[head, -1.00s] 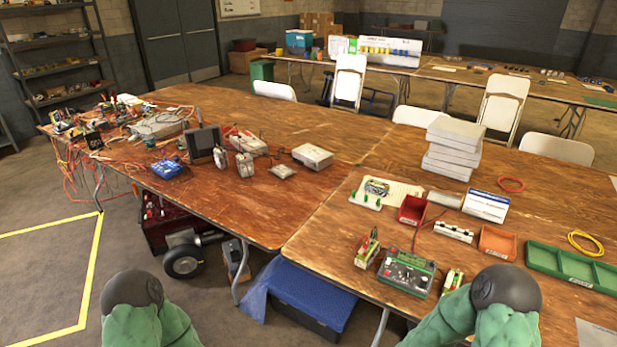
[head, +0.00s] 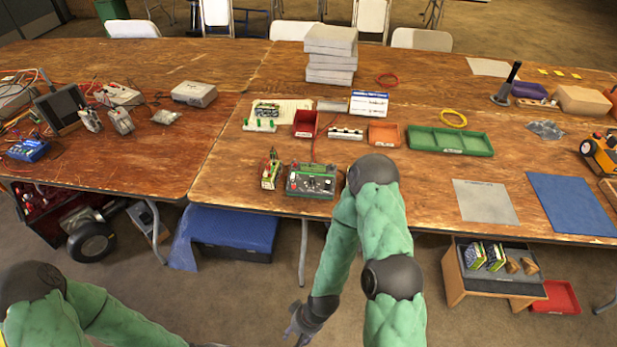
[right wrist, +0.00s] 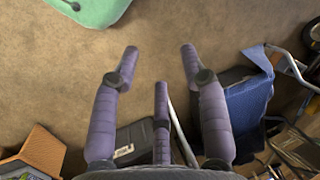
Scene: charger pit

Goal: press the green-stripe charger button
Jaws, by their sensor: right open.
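A green charger-like box (head: 311,181) with a dark panel, small knobs and lights sits near the table's front edge in the head view. I cannot make out a green stripe or single button on it. My right arm hides the table right of the box. My right gripper (head: 298,328) hangs low in front of the table, below its edge and well away from the box. In the right wrist view it (right wrist: 160,60) is open and empty above the floor. Only a grey sliver of my left gripper (head: 207,345) shows.
A red bin (head: 306,123), an orange bin (head: 383,134) and a green tray (head: 450,140) stand behind the box. A stack of grey cases (head: 330,55) is farther back. A blue-covered crate (head: 232,232) and a low bench (head: 495,275) are below the table edge.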

